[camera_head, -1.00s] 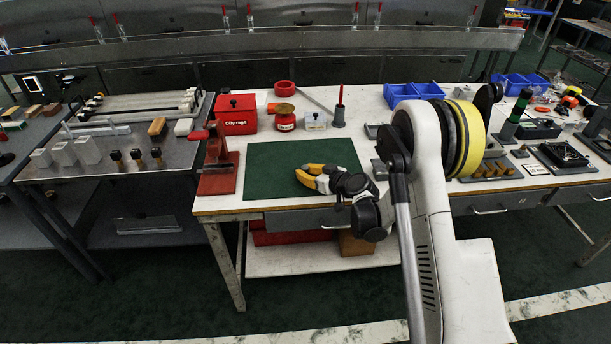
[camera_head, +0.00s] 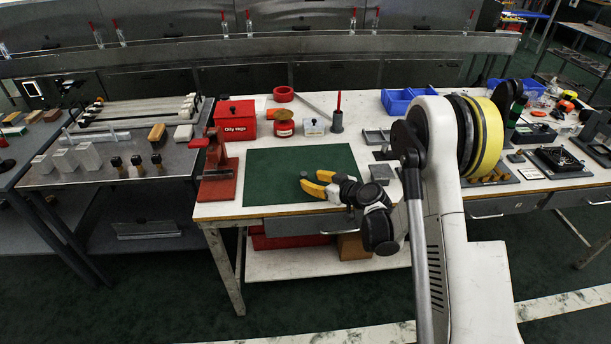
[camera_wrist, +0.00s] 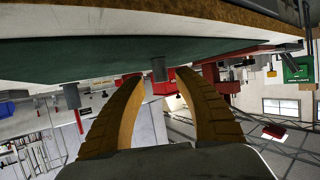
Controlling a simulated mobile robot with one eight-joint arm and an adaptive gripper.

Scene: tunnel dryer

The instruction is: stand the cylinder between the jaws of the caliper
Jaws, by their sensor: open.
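My gripper (camera_head: 312,181) is open over the right part of the green mat (camera_head: 275,178). In the wrist view, its two yellow-brown fingers (camera_wrist: 159,92) stand apart. A small grey cylinder-shaped thing (camera_wrist: 158,69) shows in the gap between the fingertips, by the edge of the mat; nothing grips it. It looks like the cylinder, but its distance from the fingers is unclear. I cannot pick it out in the head view. I cannot surely make out the caliper; a thin grey strip (camera_head: 316,105) lies at the back of the table.
A red box (camera_head: 236,128), a red can (camera_head: 284,129) and a grey holder (camera_head: 337,126) stand behind the mat. A red vise-like tool (camera_head: 218,178) stands left of it. A grey block (camera_head: 381,174) lies close to my gripper's right. Most of the mat is bare.

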